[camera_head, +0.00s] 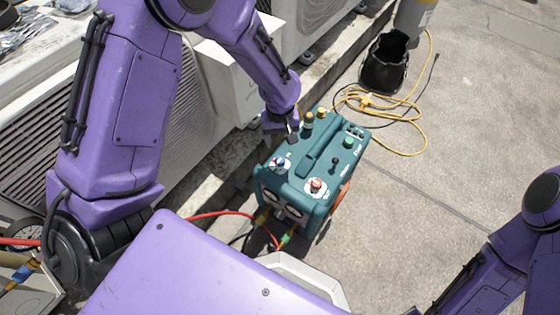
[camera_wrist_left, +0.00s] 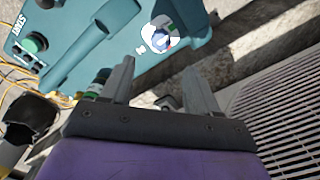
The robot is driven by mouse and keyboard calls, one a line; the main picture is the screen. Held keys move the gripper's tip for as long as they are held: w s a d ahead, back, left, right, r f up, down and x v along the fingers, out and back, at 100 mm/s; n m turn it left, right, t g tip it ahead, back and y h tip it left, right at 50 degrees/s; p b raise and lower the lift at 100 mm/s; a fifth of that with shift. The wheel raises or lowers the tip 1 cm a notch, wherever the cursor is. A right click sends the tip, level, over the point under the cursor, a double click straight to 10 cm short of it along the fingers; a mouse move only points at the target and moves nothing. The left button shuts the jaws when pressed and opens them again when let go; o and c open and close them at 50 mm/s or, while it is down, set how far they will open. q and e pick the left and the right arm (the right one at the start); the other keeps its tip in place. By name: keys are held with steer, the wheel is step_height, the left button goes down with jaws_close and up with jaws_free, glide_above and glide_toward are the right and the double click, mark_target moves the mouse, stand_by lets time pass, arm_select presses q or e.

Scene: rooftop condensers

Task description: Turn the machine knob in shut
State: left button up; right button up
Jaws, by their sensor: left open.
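The machine (camera_head: 318,162) is a teal box with a carry handle, standing on the paving. On its top, near the front, are a blue knob (camera_head: 279,163) and a red knob (camera_head: 316,185), each on a pale dial. I cannot read which is marked "in". My left gripper (camera_head: 291,136) is over the machine's rear left edge, behind the blue knob. In the left wrist view its jaws (camera_wrist_left: 160,72) are open and empty, with the blue knob (camera_wrist_left: 160,32) beyond them, apart from the fingers. My right gripper is out of view.
A green button (camera_head: 348,142) and brass fittings (camera_head: 308,121) are also on the machine. White condenser units (camera_head: 240,85) stand close on the left. A yellow cord (camera_head: 400,120) and black bucket (camera_head: 385,65) lie beyond. Paving on the right is clear.

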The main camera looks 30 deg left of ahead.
mark_target(280, 160)
arm_select(q)
step_height(280, 160, down, 10)
steer(key=b, duration=0.4)
steer(key=shift+f, duration=0.15)
steer(key=c, duration=1)
steer(key=shift+s, duration=0.1)
steer(key=shift+c, duration=0.2)
